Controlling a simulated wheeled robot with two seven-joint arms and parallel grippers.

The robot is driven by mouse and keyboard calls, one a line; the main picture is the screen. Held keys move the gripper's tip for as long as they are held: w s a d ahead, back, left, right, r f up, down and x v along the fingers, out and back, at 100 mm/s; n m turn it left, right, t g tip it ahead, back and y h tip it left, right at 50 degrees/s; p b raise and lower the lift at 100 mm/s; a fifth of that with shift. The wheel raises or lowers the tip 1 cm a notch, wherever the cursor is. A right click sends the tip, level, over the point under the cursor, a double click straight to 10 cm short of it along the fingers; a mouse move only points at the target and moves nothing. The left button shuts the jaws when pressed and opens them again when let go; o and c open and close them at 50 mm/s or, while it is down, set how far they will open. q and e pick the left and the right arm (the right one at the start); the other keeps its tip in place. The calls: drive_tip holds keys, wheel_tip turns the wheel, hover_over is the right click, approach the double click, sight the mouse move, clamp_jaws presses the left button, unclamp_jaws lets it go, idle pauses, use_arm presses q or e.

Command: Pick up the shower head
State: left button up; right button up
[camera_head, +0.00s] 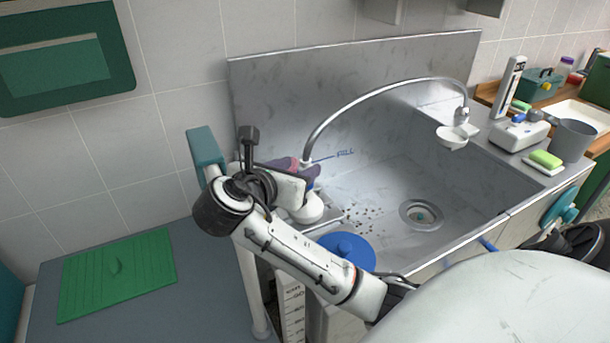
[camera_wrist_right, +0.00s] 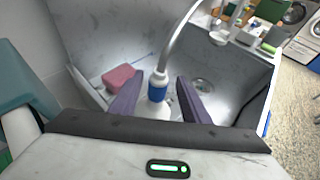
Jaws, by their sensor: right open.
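The shower head is white with a blue collar (camera_wrist_right: 158,84), on the end of a grey hose (camera_head: 385,84) that arches over the steel sink. In the head view its white end (camera_head: 306,209) shows at the sink's left side, below my right gripper. My right gripper (camera_head: 298,168) is open, with purple fingers. In the wrist view its fingers (camera_wrist_right: 157,95) stand on either side of the shower head, with gaps visible; I cannot tell if either touches. The arm hides part of the shower head in the head view. My left gripper is not in view.
A blue round lid (camera_head: 345,254) lies near the sink's front left. The steel sink (camera_head: 375,180) is open around its drain. A pink block (camera_wrist_right: 118,77) lies left of the fingers. A teal-topped post (camera_head: 205,146) stands close left. Bottles and a grey cup (camera_head: 571,140) stand right.

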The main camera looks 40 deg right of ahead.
sight(304, 162)
drive_tip(key=x, duration=0.4)
drive_tip(key=shift+d+r, duration=0.25)
clamp_jaws()
